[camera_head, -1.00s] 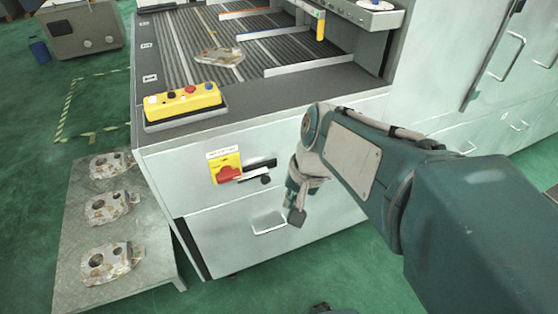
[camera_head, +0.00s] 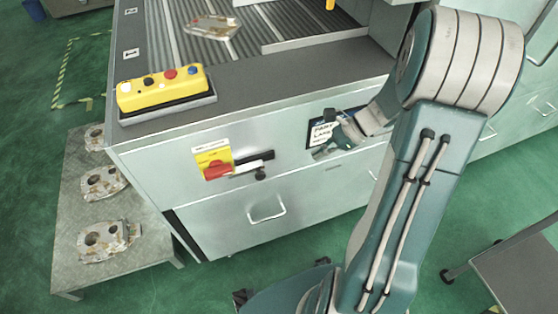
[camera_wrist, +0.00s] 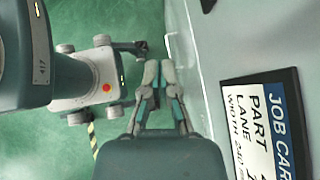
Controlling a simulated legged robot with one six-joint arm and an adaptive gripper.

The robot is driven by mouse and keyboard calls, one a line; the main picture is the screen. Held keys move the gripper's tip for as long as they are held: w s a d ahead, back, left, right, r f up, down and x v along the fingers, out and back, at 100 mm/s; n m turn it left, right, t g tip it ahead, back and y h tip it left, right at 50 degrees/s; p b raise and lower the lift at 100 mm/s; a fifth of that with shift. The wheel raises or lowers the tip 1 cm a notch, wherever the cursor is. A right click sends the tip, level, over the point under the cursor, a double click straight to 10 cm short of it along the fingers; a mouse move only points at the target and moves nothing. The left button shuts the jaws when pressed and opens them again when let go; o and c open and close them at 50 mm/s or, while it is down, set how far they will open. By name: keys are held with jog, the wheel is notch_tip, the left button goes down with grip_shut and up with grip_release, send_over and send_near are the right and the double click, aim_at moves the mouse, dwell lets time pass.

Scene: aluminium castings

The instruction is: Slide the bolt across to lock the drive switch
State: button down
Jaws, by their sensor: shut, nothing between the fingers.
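The drive switch (camera_head: 217,170) is a red rotary handle on a yellow plate, on the front of the cabinet in the head view. Just right of it is the bolt (camera_head: 247,168), a pale bar below a black strip, with a black knob (camera_head: 260,175) under its right end. The bolt's left end is close beside the red handle; I cannot tell whether they touch. My gripper (camera_head: 320,153) is right of the bolt, apart from it, in front of a job card. In the wrist view its fingers (camera_wrist: 159,74) are together and empty; switch and bolt are not seen there.
The job card (camera_wrist: 265,125) is on the cabinet front. A drawer handle (camera_head: 267,210) sits below the bolt. A yellow button box (camera_head: 162,92) stands on the bench top. A low table (camera_head: 75,270) with castings is at left; a grey cart (camera_head: 525,268) is at right.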

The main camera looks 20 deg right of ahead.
aim_at(247, 173)
jog(key=shift+w+f, duration=0.15)
jog(key=a+r+x, duration=0.2)
jog(key=x, duration=1)
jog(key=shift+w+a, duration=0.15)
jog(key=shift+a, duration=0.1)
